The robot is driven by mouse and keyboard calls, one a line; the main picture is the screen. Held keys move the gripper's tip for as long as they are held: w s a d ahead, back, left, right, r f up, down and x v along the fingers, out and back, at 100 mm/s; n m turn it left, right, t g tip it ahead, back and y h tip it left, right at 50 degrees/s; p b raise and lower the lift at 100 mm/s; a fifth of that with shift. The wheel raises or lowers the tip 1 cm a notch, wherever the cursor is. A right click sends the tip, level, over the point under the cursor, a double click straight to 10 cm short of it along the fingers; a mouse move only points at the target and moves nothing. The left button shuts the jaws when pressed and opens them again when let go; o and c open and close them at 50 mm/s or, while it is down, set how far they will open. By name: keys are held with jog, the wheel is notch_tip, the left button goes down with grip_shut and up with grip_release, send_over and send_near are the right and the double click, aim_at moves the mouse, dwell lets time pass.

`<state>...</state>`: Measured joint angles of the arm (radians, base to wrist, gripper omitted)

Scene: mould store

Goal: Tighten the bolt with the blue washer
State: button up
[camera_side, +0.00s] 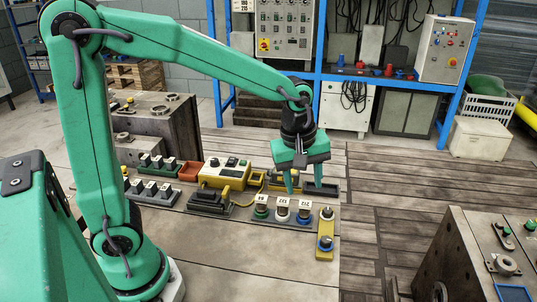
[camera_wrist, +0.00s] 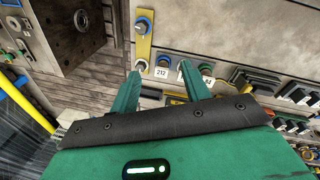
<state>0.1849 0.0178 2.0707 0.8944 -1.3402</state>
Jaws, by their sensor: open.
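A yellow plate (camera_side: 325,228) at the board's right end bears two bolts. Its near bolt has a blue washer (camera_side: 325,243); it also shows at the top of the wrist view (camera_wrist: 143,25). Left of the plate stands a row of three dark-topped pieces with number tags, ringed green (camera_side: 262,212), white (camera_side: 283,214) and blue (camera_side: 304,217). The blue-ringed one, tagged 212, shows between my fingers in the wrist view (camera_wrist: 163,62). My gripper (camera_side: 304,188) is open and empty, pointing down behind this row, apart from the plate.
A yellow control box (camera_side: 224,173), a dark tray (camera_side: 322,190) and a red-orange tray (camera_side: 191,171) lie on the board. Rows of dark blocks (camera_side: 152,191) are at left. A heavy metal block (camera_side: 475,255) stands at right. Slatted floor is clear between.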

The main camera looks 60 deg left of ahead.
aim_at(327, 239)
jog(key=w+d+f+n, duration=0.1)
jog(key=f+n, duration=0.1)
jog(key=f, duration=0.1)
jog(key=w+d+f+n+g, duration=0.1)
jog(key=w+d+f+n, duration=0.3)
jog(key=f, duration=0.1)
jog(key=shift+f+g, duration=0.3)
jog(key=shift+g, duration=0.1)
jog(key=shift+f, duration=0.1)
jog(key=shift+f, duration=3.8)
jog(key=shift+c, duration=0.2)
